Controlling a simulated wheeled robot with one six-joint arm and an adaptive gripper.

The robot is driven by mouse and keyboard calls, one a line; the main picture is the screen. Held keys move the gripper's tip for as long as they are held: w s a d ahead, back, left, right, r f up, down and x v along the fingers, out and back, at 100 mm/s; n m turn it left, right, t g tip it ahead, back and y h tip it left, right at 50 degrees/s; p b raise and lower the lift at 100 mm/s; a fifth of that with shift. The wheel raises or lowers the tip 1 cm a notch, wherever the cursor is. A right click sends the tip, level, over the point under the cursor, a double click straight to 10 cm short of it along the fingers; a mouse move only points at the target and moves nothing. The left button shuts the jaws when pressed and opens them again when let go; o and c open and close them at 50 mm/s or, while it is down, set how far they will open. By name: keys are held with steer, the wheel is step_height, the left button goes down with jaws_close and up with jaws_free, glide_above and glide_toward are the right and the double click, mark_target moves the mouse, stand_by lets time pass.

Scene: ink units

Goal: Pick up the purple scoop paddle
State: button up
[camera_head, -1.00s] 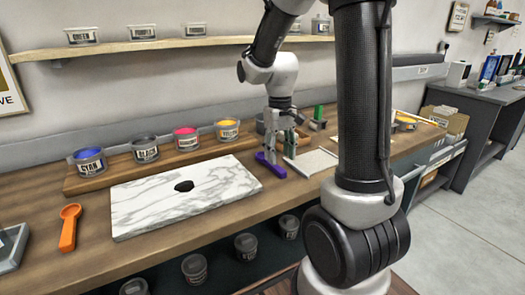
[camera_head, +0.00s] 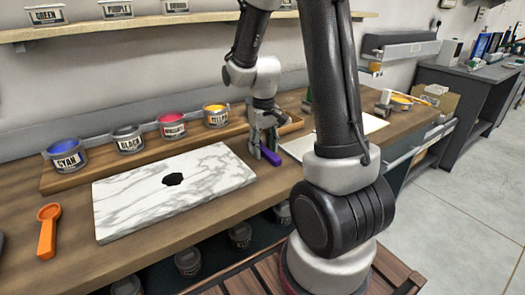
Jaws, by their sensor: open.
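The purple scoop paddle (camera_head: 271,156) lies on the wooden bench, just right of the marble slab's far right corner. Only part of it shows; my gripper's fingers cover the rest. My gripper (camera_head: 262,148) points down at the paddle, with its fingers open. The fingertips are low, at the paddle's near the bench top. I cannot tell whether they touch the paddle or stand on both sides of it.
A white marble slab (camera_head: 125,205) with a black ink blot (camera_head: 173,179) lies to the left. An orange scoop (camera_head: 48,229) lies far left.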

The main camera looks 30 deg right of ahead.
jaws_close()
steer(key=shift+r, duration=0.1)
